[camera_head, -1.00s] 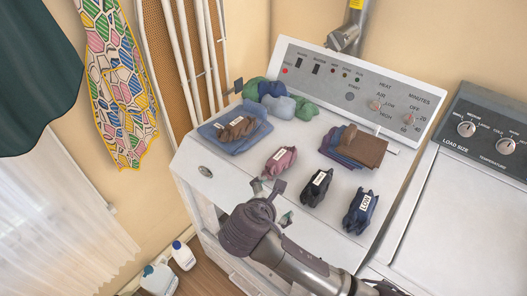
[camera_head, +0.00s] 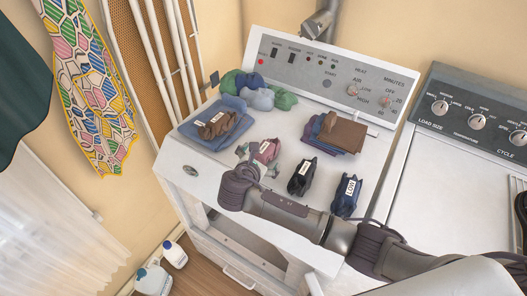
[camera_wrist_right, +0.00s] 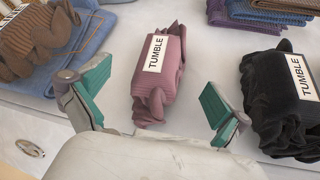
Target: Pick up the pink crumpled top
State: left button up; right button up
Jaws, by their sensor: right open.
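The pink crumpled top (camera_head: 266,149) lies on the white dryer top, bundled, with a white label. In the wrist view the pink top (camera_wrist_right: 163,75) shows its label reading "TUMBLE". My right gripper (camera_head: 257,161) is open at the near end of the top, with its green-padded fingers toward either side. In the wrist view the right gripper's fingers (camera_wrist_right: 156,95) stand apart, with the near end of the top between or just beyond them. I cannot tell whether they touch it. My left gripper is not in view.
A black labelled bundle (camera_head: 302,177) lies close on the right, with a navy one (camera_head: 346,194) beyond. A brown bundle (camera_head: 216,124) rests on folded blue cloth (camera_head: 190,131) at left. Folded cloths (camera_head: 341,134) and rolled green and blue ones (camera_head: 257,97) lie behind.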

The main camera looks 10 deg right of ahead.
jog(key=shift+x, duration=1.4)
jog(key=shift+s, duration=0.1)
jog(key=c, duration=1.2)
jog(key=shift+c, duration=0.6)
jog(key=shift+r, duration=0.15)
